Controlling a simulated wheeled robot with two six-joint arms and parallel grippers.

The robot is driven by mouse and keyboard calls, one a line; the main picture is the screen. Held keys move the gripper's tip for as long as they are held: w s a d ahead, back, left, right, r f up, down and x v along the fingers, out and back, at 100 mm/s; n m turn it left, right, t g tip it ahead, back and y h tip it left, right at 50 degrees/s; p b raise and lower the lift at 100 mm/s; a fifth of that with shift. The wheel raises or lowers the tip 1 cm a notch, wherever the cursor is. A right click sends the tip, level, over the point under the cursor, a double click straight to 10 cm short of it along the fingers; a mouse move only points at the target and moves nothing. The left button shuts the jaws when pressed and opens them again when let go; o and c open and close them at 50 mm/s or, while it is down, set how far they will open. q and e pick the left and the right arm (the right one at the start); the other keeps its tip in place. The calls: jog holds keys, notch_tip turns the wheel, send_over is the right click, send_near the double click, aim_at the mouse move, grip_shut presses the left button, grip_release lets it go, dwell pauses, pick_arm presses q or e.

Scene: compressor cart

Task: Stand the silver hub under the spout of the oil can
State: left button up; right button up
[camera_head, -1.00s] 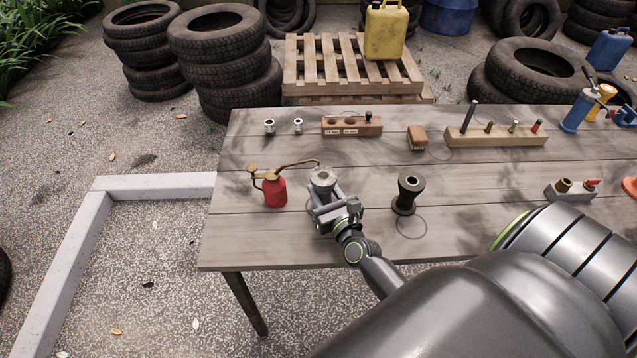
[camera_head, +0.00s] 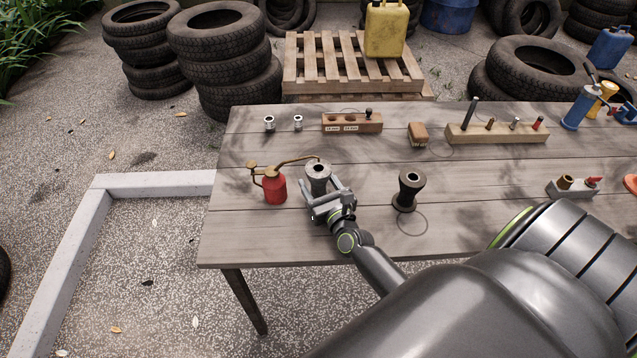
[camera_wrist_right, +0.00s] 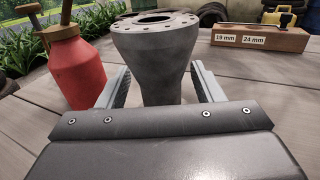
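The silver hub (camera_head: 318,177), a grey flanged spool with a hole in its top, stands upright on the table right of the red oil can (camera_head: 275,189). The can's brass spout (camera_head: 296,160) reaches right, and its tip shows just at the hub's top rim. My right gripper (camera_head: 324,194) is open on the near side of the hub. In the right wrist view, its fingers (camera_wrist_right: 160,88) flank the hub (camera_wrist_right: 155,55) with gaps at both sides, and the can (camera_wrist_right: 76,70) stands left. The hub's base is hidden there. My left gripper is not in view.
A black hub (camera_head: 408,190) stands right of my right gripper. The table front left of my arm is clear.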

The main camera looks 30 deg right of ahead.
jog(key=shift+r, duration=0.15)
jog(key=s+b, duration=0.1)
jog(key=s, duration=0.2)
jog(key=s+a+b, duration=0.1)
jog(key=s, duration=0.3)
jog(key=s+b, duration=0.1)
jog(key=s, duration=0.3)
jog(key=shift+a+f+b, duration=0.2)
jog(key=shift+a+b, duration=0.15)
jog(key=shift+s+a+r, duration=0.1)
jog(key=shift+s+r, duration=0.1)
jog(key=shift+s, duration=0.25)
